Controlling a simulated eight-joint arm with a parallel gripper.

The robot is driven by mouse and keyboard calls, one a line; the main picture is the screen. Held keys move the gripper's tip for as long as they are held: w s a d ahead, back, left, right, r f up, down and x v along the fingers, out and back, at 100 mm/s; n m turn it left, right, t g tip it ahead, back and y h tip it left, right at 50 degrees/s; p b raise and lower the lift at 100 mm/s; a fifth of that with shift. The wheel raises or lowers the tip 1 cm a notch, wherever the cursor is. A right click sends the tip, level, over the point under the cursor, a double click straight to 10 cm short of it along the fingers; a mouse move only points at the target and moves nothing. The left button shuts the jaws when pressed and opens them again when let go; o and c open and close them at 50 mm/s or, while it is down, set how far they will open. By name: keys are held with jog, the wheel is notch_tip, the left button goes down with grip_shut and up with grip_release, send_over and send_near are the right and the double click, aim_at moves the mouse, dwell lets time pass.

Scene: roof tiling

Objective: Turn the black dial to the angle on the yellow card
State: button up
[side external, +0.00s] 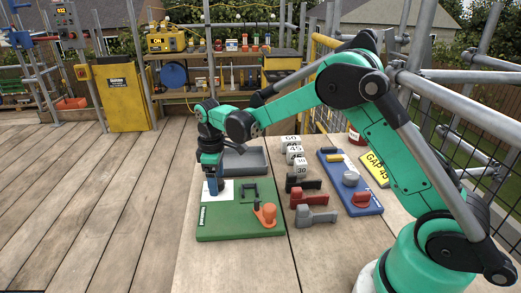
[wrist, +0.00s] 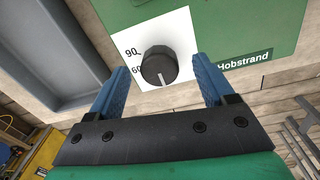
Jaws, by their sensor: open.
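The black dial (wrist: 158,62) sits on a white scale plate (wrist: 183,32) on the green board (wrist: 225,22). In the wrist view its white pointer mark faces the bottom of the picture; the numbers 90 and what looks like 60 show at its left. My gripper (wrist: 159,66) is open, with one blue finger on each side of the dial; I cannot tell whether they touch it. In the side view my gripper (side external: 213,186) is over the green board (side external: 240,227) and hides the dial. The yellow card (side external: 375,169) lies at the right and reads "GAP 45".
The green board also bears a dark green bracket and an orange part (side external: 266,214). A grey tray (side external: 246,161) is behind it. Several numbered grey blocks (side external: 295,150), clamp-like parts (side external: 314,216) and a blue board (side external: 347,180) stand to the right. The front planks are clear.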

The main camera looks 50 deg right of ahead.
jog(key=shift+f, duration=0.25)
grip_shut()
jog(key=shift+m, duration=0.3)
jog(key=m, duration=0.3)
jog(key=shift+m, duration=2)
grip_release()
